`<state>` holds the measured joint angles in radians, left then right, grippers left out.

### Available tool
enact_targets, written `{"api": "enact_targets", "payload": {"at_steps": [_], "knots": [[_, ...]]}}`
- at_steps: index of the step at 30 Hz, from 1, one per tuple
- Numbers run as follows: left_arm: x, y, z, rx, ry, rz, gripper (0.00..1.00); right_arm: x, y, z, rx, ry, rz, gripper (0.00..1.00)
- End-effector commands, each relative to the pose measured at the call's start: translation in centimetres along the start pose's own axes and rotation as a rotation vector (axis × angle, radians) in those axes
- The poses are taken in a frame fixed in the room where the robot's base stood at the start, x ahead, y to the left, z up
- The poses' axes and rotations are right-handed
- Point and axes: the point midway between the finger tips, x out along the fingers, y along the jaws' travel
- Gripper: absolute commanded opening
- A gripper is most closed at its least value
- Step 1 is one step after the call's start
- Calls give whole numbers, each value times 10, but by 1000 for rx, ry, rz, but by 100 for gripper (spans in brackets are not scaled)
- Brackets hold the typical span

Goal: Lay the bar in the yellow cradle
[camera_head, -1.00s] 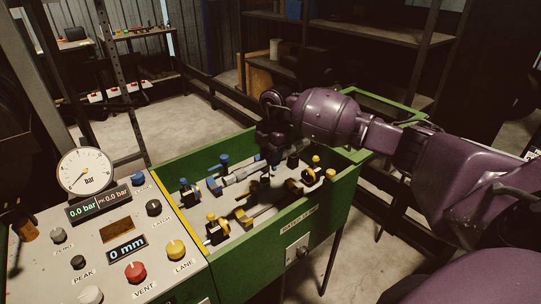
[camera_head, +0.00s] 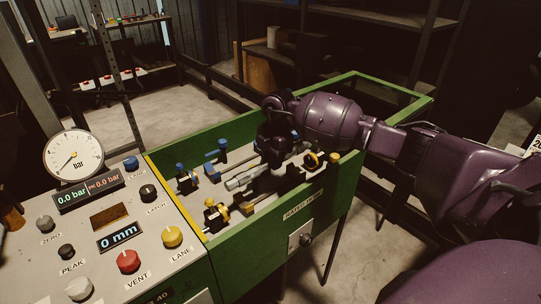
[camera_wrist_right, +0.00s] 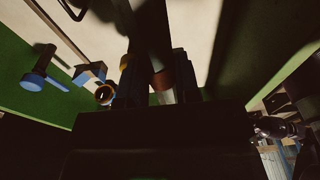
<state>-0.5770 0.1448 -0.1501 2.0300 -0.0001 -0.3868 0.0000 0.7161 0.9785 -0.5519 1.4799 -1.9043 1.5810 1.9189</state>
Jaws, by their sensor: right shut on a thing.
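The bar (camera_head: 243,180) is a silver-grey rod that slants across the green-walled bed in the head view. My right gripper (camera_head: 277,165) is over the bed from the right, shut on the bar; its fingers hide the bar's far part. In the right wrist view the bar (camera_wrist_right: 163,82), with a copper-coloured band, shows between the two dark fingers. The yellow cradle (camera_head: 214,216) has its near support at the front left of the bed and yellow-marked parts at the right. The bar appears above the bed, between the blue and yellow rows; its exact height is unclear. My left gripper is not in view.
Blue-marked supports (camera_head: 184,181) stand along the back of the bed. A green wall (camera_head: 285,225) edges the front. A control panel (camera_head: 105,235) with a gauge and knobs adjoins at left. The open floor (camera_head: 170,100) lies behind.

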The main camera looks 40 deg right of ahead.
Motion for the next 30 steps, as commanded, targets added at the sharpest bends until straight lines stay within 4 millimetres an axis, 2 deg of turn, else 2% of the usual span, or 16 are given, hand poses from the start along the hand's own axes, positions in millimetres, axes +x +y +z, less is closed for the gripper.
{"api": "enact_targets", "payload": {"at_steps": [13,20,30], "knots": [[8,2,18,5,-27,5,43,35,1,4,0,1,0,0],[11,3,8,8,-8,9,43,49,1,6,-1,1,2,0],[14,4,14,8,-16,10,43,70,1,9,-1,0,2,0]]}}
